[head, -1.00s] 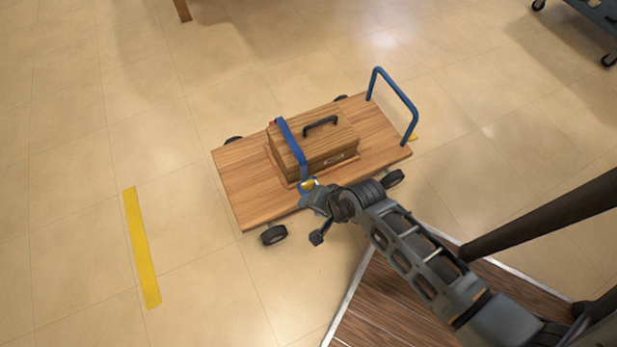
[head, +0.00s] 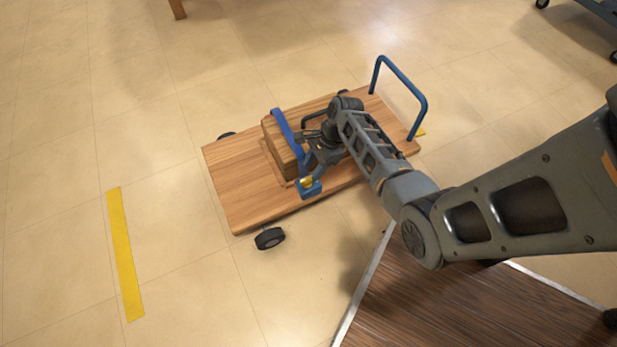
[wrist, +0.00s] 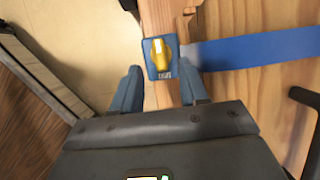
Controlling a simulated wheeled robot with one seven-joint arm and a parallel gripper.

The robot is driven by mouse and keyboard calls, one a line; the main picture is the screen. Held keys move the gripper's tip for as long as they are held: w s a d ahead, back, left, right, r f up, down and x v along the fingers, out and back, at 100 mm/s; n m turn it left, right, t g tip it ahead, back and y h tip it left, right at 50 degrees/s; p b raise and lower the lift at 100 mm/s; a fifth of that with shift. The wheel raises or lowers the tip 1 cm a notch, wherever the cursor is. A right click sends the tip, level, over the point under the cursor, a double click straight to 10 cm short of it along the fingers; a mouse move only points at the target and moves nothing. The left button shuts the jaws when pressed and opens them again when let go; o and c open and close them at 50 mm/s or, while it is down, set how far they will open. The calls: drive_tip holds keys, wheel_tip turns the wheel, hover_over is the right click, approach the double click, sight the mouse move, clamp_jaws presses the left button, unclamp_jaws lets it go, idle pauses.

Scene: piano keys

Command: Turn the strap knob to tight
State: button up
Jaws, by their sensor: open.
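The strap knob is a yellow knob (wrist: 158,52) on a small blue plate (wrist: 151,72) at the cart's edge. In the head view the yellow knob (head: 307,183) shows just beyond my gripper. A blue strap (wrist: 262,48) runs from beside the plate over the wooden case (head: 280,150). In the wrist view my gripper (wrist: 163,80) is open, its two blue-grey fingers spread with the knob ahead, between their lines. The knob is not gripped. I cannot tell whether the fingers touch the plate. Small marks below the knob are too blurred to read.
The wooden cart (head: 240,185) has black wheels (head: 270,239) and a blue push handle (head: 398,80). The case's dark handle (wrist: 304,96) lies right of my gripper. Yellow tape (head: 126,255) marks the open floor at left. A dark wooden platform (head: 430,310) is at front right.

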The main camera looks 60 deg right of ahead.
sight(307, 179)
drive_tip(key=shift+b+x, duration=0.9)
drive_tip(key=shift+x, duration=1.5)
clamp_jaws()
